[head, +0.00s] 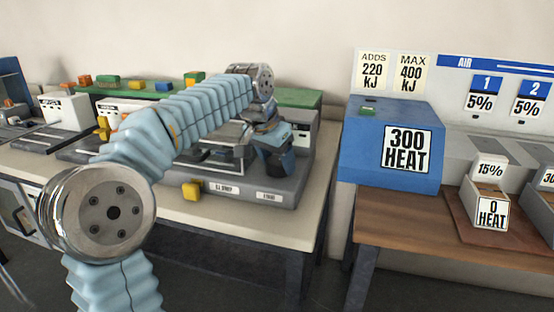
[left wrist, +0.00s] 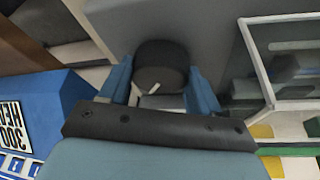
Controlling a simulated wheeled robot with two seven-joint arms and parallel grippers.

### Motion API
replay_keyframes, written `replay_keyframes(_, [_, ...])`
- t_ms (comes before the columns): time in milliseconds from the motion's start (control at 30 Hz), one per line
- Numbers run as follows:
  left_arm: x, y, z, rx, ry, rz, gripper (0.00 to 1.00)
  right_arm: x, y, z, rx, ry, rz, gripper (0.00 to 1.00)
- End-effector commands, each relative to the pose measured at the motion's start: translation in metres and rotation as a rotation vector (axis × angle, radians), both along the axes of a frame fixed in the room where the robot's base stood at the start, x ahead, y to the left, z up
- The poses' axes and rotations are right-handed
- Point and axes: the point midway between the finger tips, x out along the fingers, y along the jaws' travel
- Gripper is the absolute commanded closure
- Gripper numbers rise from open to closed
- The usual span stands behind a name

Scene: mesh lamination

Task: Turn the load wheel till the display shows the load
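A dark round knob with a pale mark, which I take for the load wheel (left wrist: 161,55), sits between the blue fingers of my left gripper (left wrist: 160,75) in the left wrist view. One finger lies on each side, with no clear gap at the tips. In the head view my left gripper (head: 274,158) is down at the front of the grey machine (head: 290,187), and hides the wheel. The white panel (head: 301,131) at the machine's right end shows, but its reading is too small to make out. My right gripper is not in view.
Signs above read "ADDS 220 KJ" and "MAX 400 KJ". A gap separates the two tables.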

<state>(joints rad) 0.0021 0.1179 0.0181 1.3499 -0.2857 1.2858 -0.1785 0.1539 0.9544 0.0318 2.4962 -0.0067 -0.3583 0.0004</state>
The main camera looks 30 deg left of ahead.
Motion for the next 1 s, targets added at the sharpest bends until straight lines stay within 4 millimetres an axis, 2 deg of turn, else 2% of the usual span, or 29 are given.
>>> replay_keyframes(33, [0.000, 0.000, 0.001, 0.001, -0.002, 0.000, 0.30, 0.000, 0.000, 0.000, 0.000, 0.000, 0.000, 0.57])
replay_keyframes(167, [0.000, 0.000, 0.001, 0.000, -0.001, 0.001, 0.12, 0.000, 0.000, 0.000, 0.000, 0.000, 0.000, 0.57])
replay_keyframes(400, [0.000, 0.000, 0.000, 0.000, 0.000, 0.001, 0.12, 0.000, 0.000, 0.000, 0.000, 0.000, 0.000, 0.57])
replay_keyframes(533, [-0.003, 0.000, 0.008, 0.000, -0.002, 0.000, 0.12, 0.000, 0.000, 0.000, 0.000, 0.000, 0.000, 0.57])
replay_keyframes(667, [-0.011, 0.001, 0.029, -0.001, -0.005, 0.000, 0.12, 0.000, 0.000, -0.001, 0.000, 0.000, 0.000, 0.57])
replay_keyframes(1000, [-0.042, 0.006, 0.104, 0.000, -0.004, 0.000, 0.12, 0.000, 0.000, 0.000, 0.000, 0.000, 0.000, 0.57])
